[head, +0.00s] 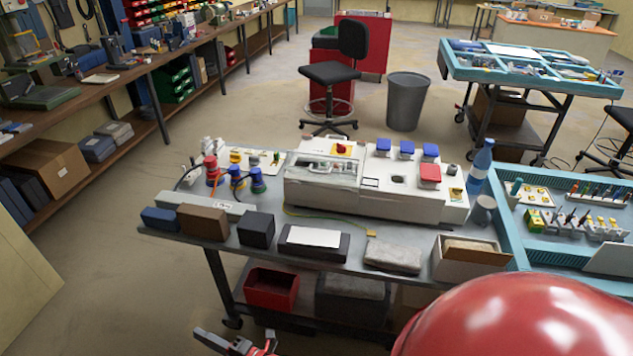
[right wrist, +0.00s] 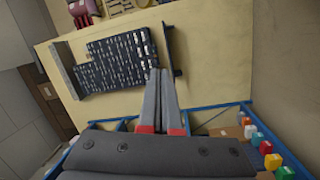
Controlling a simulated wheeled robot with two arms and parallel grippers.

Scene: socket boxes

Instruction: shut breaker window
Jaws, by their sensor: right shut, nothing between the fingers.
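The white socket box (head: 410,205) stands on the grey workbench. The breaker window (head: 305,178) is a clear, grey-edged cover on the box's left part, with a row of breakers (head: 330,166) showing at it. I cannot tell from here exactly how far it is tilted open.
Blue, brown and black boxes (head: 257,229) and a grey block (head: 392,256) line the bench front. Colored plugs (head: 235,178) stand left of the socket box. A blue bottle (head: 480,166) and a blue tray (head: 540,250) are at right. A red bin (head: 271,289) sits on the lower shelf.

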